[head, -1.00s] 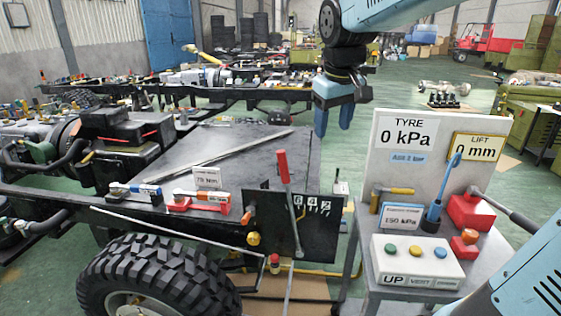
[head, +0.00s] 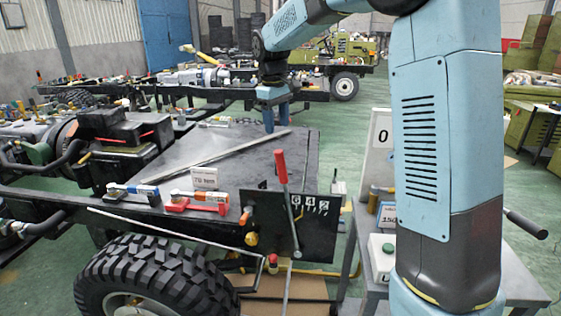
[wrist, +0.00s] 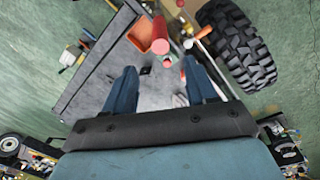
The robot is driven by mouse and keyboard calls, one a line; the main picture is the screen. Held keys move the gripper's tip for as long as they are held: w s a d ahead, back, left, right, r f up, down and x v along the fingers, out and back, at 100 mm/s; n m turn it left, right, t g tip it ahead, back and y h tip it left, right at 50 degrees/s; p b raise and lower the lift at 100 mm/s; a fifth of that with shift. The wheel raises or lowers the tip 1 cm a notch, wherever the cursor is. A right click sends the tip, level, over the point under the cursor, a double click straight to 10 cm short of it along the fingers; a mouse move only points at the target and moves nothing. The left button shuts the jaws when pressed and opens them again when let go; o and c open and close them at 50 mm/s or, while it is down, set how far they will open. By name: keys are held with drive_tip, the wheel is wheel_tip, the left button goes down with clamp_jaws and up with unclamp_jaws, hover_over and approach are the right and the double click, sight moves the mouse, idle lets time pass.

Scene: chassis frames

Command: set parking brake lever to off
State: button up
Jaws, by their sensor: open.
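A tall lever with a red grip (head: 281,167) stands beside a black plate (head: 268,207) with white markings at the chassis edge. It leans slightly left at its top. I cannot read a brake label on it. My gripper (head: 276,123) points down over the far part of the grey deck, behind and above the red grip, and touches nothing. In the wrist view my gripper (wrist: 159,65) has its two blue fingers wide apart with nothing between them. A red round-ended grip (wrist: 161,46), probably the lever's, shows just beyond the fingertips.
A metal bar (head: 223,159) lies across the grey deck (head: 165,160). A large tyre (head: 150,275) is below. My arm hides much of the control stand (head: 376,155) at right.

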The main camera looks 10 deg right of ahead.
sight(280, 160)
drive_tip(key=f, duration=0.9)
drive_tip(key=d+f, duration=0.1)
drive_tip(key=f, duration=0.3)
drive_tip(key=shift+w+f, duration=0.25)
drive_tip(key=shift+w, duration=0.15)
drive_tip(key=shift+c, duration=0.3)
clamp_jaws()
